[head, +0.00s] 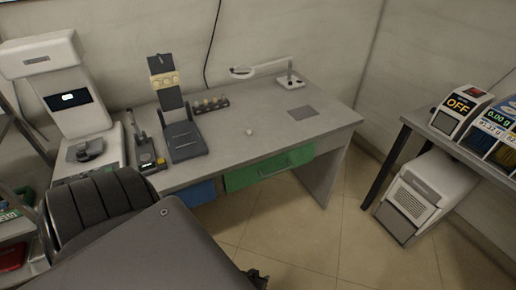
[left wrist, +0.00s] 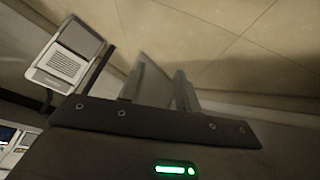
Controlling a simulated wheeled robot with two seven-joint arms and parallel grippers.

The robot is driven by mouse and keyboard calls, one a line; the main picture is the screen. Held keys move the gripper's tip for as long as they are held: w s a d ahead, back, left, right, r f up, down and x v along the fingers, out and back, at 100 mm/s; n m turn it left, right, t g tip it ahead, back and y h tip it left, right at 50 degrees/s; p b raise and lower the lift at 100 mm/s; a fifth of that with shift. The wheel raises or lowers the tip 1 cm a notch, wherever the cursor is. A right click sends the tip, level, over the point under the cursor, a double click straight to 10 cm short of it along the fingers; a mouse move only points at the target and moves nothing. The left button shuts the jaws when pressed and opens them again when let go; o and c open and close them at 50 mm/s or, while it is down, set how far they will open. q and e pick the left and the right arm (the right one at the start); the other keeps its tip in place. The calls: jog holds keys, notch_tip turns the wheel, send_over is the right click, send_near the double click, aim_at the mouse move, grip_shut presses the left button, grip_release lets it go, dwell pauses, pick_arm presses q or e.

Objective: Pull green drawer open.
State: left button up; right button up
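The green drawer (head: 245,178) sits under the front edge of the grey desk in the head view, with a handle (head: 272,171) on its front. Its front looks about flush with the desk, so it appears closed. My left gripper (head: 257,278) shows only as a dark tip at the bottom of the head view, below and apart from the drawer, mostly hidden by my arm. In the left wrist view my left gripper (left wrist: 163,88) has its two fingers apart with nothing between them, over bare floor. The drawer is not in that view. My right gripper is in neither view.
The grey desk (head: 340,117) carries a lamp (head: 290,80), a dark stand (head: 184,140) and a small rack (head: 211,105). A blue drawer (head: 199,193) is left of the green one. A white machine (head: 425,195) stands under the right table. Floor before the desk is clear.

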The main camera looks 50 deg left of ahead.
pick_arm(q)
jog(key=shift+s+d+f+m, duration=0.15)
jog(key=shift+s+f+m, duration=0.2)
jog(key=shift+s, duration=0.4)
